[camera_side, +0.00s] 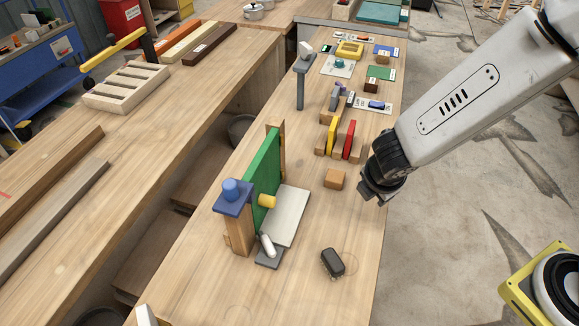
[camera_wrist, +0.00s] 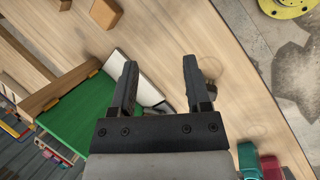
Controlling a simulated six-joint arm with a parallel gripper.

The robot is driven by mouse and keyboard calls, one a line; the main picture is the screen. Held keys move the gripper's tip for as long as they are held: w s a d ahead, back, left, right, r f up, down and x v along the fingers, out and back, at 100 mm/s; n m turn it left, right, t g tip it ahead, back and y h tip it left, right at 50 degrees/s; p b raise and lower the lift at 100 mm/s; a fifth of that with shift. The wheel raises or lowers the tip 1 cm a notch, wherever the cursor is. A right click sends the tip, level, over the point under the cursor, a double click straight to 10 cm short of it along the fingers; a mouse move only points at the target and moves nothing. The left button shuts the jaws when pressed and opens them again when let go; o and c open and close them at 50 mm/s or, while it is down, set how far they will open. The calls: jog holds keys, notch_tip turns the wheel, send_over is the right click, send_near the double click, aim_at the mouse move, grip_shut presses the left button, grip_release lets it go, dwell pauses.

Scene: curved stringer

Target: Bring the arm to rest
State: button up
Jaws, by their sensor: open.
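My gripper (camera_side: 376,183) hangs at the right edge of the workbench (camera_side: 345,240) in the side view, above the bench top and to the right of a small wooden block. In the wrist view my gripper (camera_wrist: 158,85) shows two dark fingers spread apart with nothing between them. A green upright panel (camera_side: 263,172) stands on the bench between wooden posts, left of my gripper, with a blue clamp-like piece (camera_side: 232,195) at its near end. The green panel also shows in the wrist view (camera_wrist: 85,120).
A wooden block (camera_side: 335,179) and a small dark object (camera_side: 332,263) lie on the bench. Yellow (camera_side: 332,136) and red (camera_side: 349,140) upright pieces stand behind the block. A white slab (camera_side: 288,216) lies beside the green panel. The front right bench top is mostly clear.

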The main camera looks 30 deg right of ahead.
jog(key=s+d+r+m+y, duration=0.1)
jog(key=s+d+r+m, duration=0.1)
jog(key=d+m, duration=0.4)
jog(key=s+d+r+m+g+y, duration=0.1)
jog(key=s+d+r+m+y, duration=0.1)
jog(key=d+m, duration=0.5)
jog(key=shift+s+r+m, duration=0.25)
jog(key=shift+s+m, duration=0.4)
jog(key=shift+m, duration=2.35)
